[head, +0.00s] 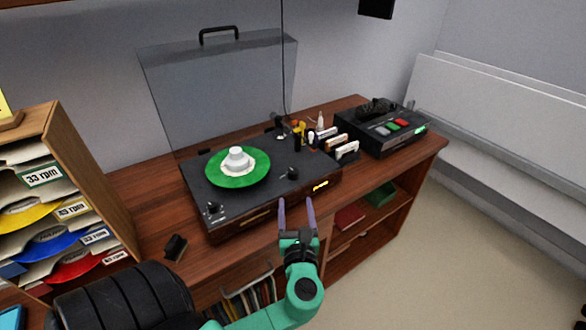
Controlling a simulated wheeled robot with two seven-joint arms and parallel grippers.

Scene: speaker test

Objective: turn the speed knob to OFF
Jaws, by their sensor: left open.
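The turntable (232,215) sits on the wooden desk with its clear lid raised. A green record (220,172) with a white piece at its centre lies on it. A small dark knob (213,208) stands at the deck's front left corner, with tiny pale marks beside it. Another black round knob (292,173) stands right of the record. I cannot read which is the speed knob or where either points. My left gripper (296,203) is open and empty, its two purple fingers pointing toward the deck's front right edge, near the black knob. My right gripper is out of view.
A record rack (97,190) with rpm labels stands at the left. A dark box with red and green buttons (384,132) is at the desk's right end. A small dark block (175,246) lies at the desk's front.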

